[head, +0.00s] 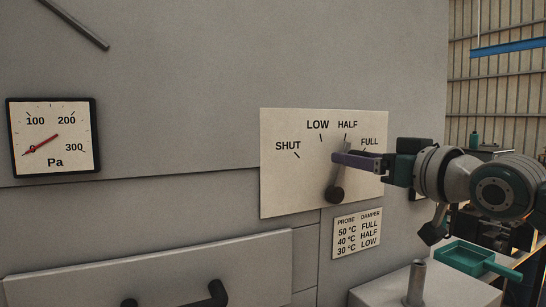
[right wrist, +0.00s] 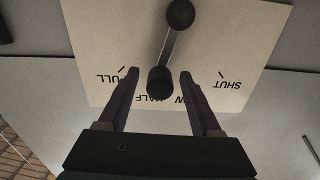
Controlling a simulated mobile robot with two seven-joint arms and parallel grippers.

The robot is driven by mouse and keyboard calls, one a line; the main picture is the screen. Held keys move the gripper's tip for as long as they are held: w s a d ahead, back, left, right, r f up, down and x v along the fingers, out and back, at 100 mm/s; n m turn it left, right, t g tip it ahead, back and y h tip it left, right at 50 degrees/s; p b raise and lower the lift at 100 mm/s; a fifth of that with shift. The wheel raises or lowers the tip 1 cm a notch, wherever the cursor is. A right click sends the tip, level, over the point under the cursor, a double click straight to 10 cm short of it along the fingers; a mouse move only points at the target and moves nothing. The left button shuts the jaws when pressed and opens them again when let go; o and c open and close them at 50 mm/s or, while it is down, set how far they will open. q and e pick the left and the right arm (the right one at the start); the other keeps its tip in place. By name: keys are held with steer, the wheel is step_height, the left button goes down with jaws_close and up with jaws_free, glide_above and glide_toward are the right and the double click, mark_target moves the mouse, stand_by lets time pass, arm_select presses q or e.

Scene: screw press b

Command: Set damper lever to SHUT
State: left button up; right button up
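The damper lever (right wrist: 169,50) is a thin rod on a cream scale plate (head: 285,190) marked SHUT, LOW, HALF and FULL. Its dark round hub (head: 336,194) is low on the plate. Its dark handle end (right wrist: 160,82) points at HALF. My right gripper (head: 342,158) reaches in from the right in the head view and hides the handle there. In the right wrist view, where the plate appears upside down, the open fingers (right wrist: 159,74) are on either side of the handle, with a gap visible at each side. My left gripper is not in view.
A Pa gauge (head: 54,138) at left reads about 0. A small probe/damper card (head: 357,233) is below the plate. A dark bar handle (head: 215,293) juts out at lower left. A metal post (head: 416,283) and green tray (head: 468,257) are at lower right.

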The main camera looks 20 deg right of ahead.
jaws_close()
stand_by(0.3)
stand_by(1.0)
